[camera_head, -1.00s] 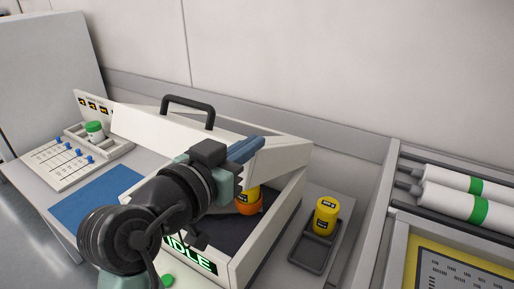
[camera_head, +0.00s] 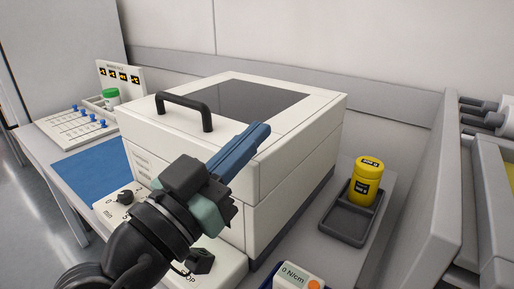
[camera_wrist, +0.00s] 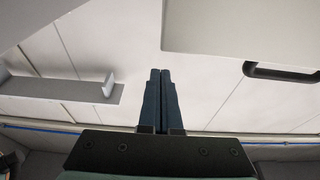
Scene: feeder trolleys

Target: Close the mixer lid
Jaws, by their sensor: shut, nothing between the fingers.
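The mixer (camera_head: 285,205) is a white box on the bench in the middle of the head view. Its lid (camera_head: 312,112) lies down flat on the body, with a dark window on top and a black handle (camera_head: 186,109) at the front left. The inside is hidden. My gripper (camera_head: 262,131) has its blue fingers together and empty, in front of the lid's front face; contact cannot be told. In the wrist view the shut fingers (camera_wrist: 160,75) point ahead, with a pale panel and the black handle (camera_wrist: 283,73) at upper right.
A yellow jar (camera_head: 366,182) stands in a dark tray (camera_head: 344,225) to the right. A green-lidded jar (camera_head: 111,97) and a panel with blue knobs (camera_head: 77,127) are at the left, behind a blue mat (camera_head: 92,166). A small device reading 0 N/cm (camera_head: 297,277) is at the front.

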